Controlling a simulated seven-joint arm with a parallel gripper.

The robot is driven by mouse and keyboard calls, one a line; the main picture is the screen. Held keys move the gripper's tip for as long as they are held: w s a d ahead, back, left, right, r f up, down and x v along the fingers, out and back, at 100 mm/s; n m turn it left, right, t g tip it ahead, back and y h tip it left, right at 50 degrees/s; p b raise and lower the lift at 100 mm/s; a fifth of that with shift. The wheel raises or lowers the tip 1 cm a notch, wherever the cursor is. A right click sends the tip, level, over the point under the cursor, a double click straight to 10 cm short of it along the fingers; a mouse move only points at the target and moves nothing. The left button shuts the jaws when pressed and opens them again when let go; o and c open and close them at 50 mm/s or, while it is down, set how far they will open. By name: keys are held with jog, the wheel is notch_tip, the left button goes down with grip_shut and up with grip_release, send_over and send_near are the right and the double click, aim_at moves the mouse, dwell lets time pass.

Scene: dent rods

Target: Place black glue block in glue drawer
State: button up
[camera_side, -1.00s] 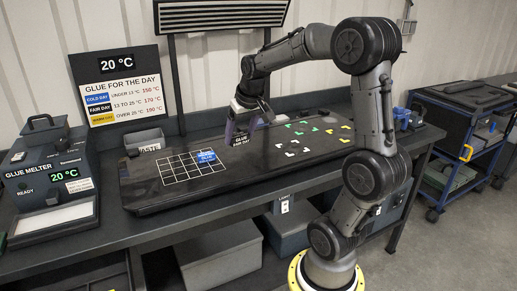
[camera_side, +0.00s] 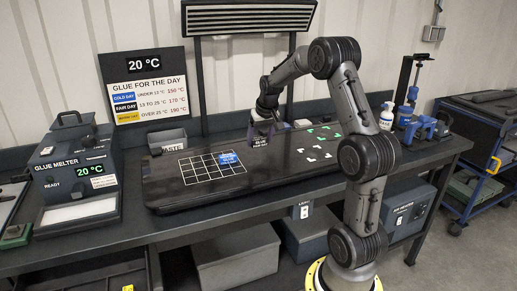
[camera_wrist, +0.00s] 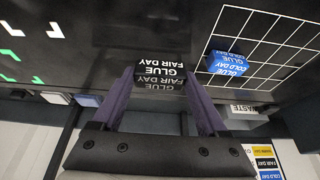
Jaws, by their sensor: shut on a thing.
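The black glue block (camera_side: 260,142), labelled FAIR DAY GLUE, is at the dark board's back edge area, right of the white grid. My gripper (camera_side: 263,138) is shut on it. In the wrist view the block (camera_wrist: 159,76) sits between the two purple fingers, its white lettering visible. I cannot tell whether it touches the board. The glue melter (camera_side: 75,168) stands at the left, reading 20 °C and READY. A pale-topped tray (camera_side: 78,211) sticks out at its front; I cannot tell whether this is the glue drawer.
The blue COLD DAY block (camera_side: 228,158) lies on the grid (camera_side: 205,168). A grey WASTE bin (camera_side: 168,143) stands behind the board. White and green corner marks are at right. A sign (camera_side: 147,96) shows fair day for 13 to 25 °C. A white bottle (camera_side: 387,115) stands at right.

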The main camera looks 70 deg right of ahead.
aim_at(258, 157)
jog(key=shift+w+d+f, duration=0.2)
jog(key=shift+f, duration=0.2)
jog(key=shift+w+d+f, duration=0.2)
jog(key=shift+f, duration=0.15)
jog(key=shift+w+d+f, duration=0.1)
jog(key=shift+f, duration=1.55)
jog(key=shift+f, duration=0.2)
jog(key=o, duration=1.2)
jog(key=shift+o, duration=0.2)
jog(key=shift+r, duration=0.15)
